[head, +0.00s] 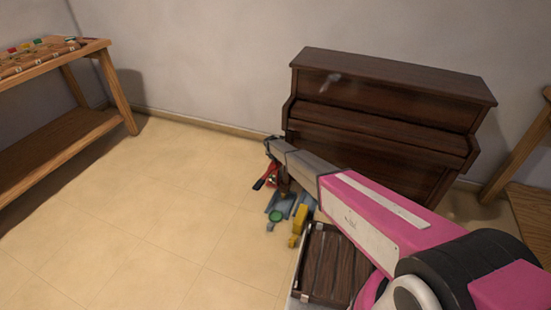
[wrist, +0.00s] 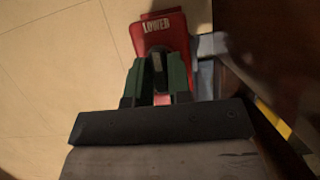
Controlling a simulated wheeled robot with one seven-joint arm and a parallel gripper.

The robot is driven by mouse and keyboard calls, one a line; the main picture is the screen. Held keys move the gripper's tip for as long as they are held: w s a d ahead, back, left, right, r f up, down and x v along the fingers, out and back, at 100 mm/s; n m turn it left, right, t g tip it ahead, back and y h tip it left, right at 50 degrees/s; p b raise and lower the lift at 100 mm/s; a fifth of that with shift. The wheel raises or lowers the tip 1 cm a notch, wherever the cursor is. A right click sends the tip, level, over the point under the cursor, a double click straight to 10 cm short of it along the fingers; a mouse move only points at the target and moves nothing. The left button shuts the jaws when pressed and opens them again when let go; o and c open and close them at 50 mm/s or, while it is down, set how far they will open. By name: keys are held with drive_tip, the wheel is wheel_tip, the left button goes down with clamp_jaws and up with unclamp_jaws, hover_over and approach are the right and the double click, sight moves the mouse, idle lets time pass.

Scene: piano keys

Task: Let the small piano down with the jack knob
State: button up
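The dark brown piano (head: 390,85) stands upright against the back wall, right of centre in the head view. A red jack part (head: 270,178) shows at its lower left corner. In the wrist view a red plate (wrist: 153,24) marked "LOWER" lies just beyond my gripper (wrist: 160,62). A dark rounded knob (wrist: 165,38) sits on this plate. My green fingers straddle the knob's lower part, with a narrow gap between them. I cannot tell whether they press on it. In the head view my arm hides much of the jack and the fingertips are hard to make out.
Blue pieces (head: 283,204) and a yellow piece (head: 298,225) are on the floor before the piano. A dark wooden crate (head: 332,262) is close in front. A wooden bench (head: 50,138) stands at the left. The tiled floor (head: 150,210) between is clear.

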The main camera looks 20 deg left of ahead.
drive_tip(key=o, duration=0.3)
drive_tip(key=shift+o, duration=0.2)
drive_tip(key=v, duration=1.1)
drive_tip(key=shift+d, duration=0.15)
